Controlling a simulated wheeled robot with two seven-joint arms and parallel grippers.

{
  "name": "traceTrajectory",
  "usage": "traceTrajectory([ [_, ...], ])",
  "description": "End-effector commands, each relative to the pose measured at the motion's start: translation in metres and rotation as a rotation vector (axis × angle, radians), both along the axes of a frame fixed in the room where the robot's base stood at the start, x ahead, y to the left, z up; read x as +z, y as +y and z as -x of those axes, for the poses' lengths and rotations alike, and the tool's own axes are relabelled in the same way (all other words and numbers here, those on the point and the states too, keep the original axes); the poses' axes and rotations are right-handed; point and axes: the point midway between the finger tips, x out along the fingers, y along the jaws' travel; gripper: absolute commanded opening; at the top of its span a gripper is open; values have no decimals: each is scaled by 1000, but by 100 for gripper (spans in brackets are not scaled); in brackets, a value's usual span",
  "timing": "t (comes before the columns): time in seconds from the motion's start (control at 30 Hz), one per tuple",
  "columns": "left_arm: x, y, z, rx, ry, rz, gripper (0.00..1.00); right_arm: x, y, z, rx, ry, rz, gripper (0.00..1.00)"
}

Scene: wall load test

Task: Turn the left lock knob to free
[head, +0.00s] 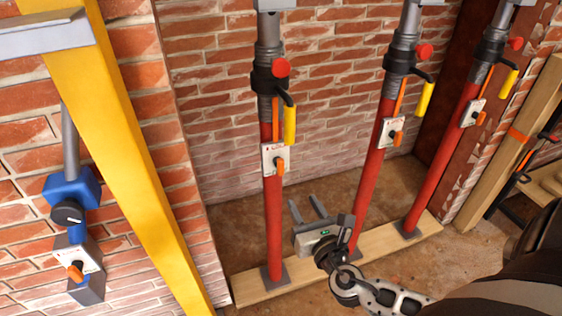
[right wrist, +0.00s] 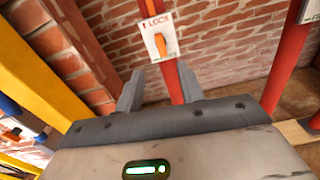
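The left lock knob (head: 280,167) is an orange knob on a white plate (head: 269,159) fixed to the leftmost red prop (head: 273,225). In the right wrist view the knob (right wrist: 160,44) points roughly along the prop, and its plate (right wrist: 151,36) reads "LOCK" at the top. My right gripper (head: 304,203) is below and to the right of the knob in the head view, apart from it. In the right wrist view its two fingers (right wrist: 159,74) are spread with nothing between them, and the knob shows beyond them. My left gripper is not in view.
Two more red props stand to the right, with similar lock plates (head: 391,132) (head: 472,112). Yellow handles (head: 290,125) hang beside the props. A yellow post (head: 140,150) and a blue device (head: 72,195) are at left. The props stand on a wooden plank (head: 248,288) before a brick wall.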

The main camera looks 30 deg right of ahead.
Motion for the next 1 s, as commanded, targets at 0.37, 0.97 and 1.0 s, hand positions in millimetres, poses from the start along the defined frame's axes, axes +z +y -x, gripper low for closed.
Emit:
traceTrajectory([
  [0.37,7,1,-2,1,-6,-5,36,7,-13,-53,6,-14,77,38],
  [0.97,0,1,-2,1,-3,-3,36,4,-37,-152,7,-11,71,38],
  [1.0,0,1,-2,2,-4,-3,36,5,-37,-155,8,-11,71,38],
])
